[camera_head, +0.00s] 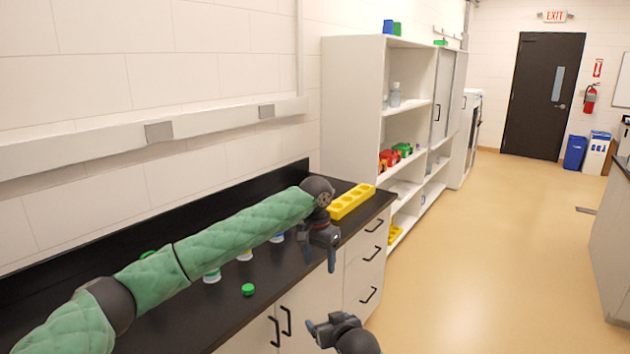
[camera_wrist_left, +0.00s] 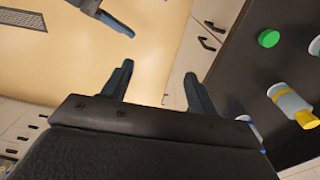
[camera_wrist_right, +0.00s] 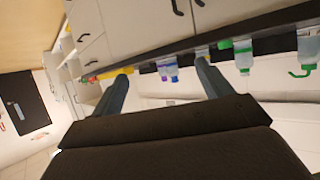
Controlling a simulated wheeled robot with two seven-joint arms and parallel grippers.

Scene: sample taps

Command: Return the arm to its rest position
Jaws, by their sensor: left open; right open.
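My left arm reaches across the black counter from the left in the head view. Its gripper (camera_head: 326,258) hangs past the counter's front edge, open and empty; in the left wrist view its two fingers (camera_wrist_left: 158,82) stand apart with floor and a cabinet front beyond. My right gripper (camera_head: 318,328) is low at the bottom of the head view, in front of the cabinets, open. In the right wrist view its fingers (camera_wrist_right: 163,80) are spread with nothing between them held. The right gripper's fingers also show at the top left of the left wrist view (camera_wrist_left: 108,14).
A green cap (camera_head: 248,289) lies on the counter (camera_head: 190,325), with small bottles (camera_head: 212,276) partly behind my left arm. A yellow holed rack (camera_head: 351,201) stands at the counter's far end. White shelves (camera_head: 350,110) stand beyond. The floor (camera_head: 490,240) at right is clear.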

